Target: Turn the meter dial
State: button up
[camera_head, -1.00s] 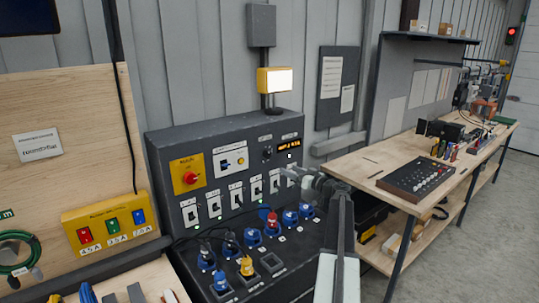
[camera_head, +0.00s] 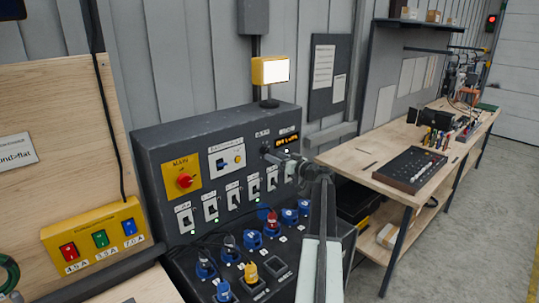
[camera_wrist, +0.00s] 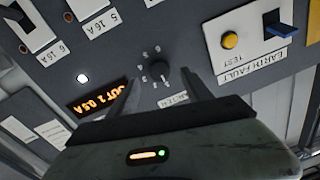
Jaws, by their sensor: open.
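The meter dial (camera_wrist: 158,74) is a small black knob with pale marks around it on the dark panel. In the wrist view it lies just beyond and between the two fingers of my gripper (camera_wrist: 162,88). My gripper is open, with one finger on each side of the dial; I cannot tell whether either touches it. In the head view my gripper (camera_head: 272,158) is at the upper right of the panel, and the dial is mostly hidden behind it. The orange-lit meter display (camera_head: 287,141) is just right of the dial; it also shows in the wrist view (camera_wrist: 95,103).
The panel (camera_head: 150,140) has a red rotary switch (camera_head: 184,181), an earth fault tester (camera_wrist: 252,42), several breakers and blue sockets. A yellow lamp (camera_head: 270,70) stands on top. A workbench (camera_head: 340,160) is to the right.

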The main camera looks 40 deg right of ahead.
aim_at(266, 152)
jog(key=w, duration=0.4)
jog(key=shift+w+d, duration=0.1)
jog(key=shift+w, duration=0.25)
jog(key=c, duration=1)
jog(key=shift+s+d, duration=0.2)
jog(key=shift+s, duration=0.1)
grip_shut()
jog(key=shift+w+a, duration=0.2)
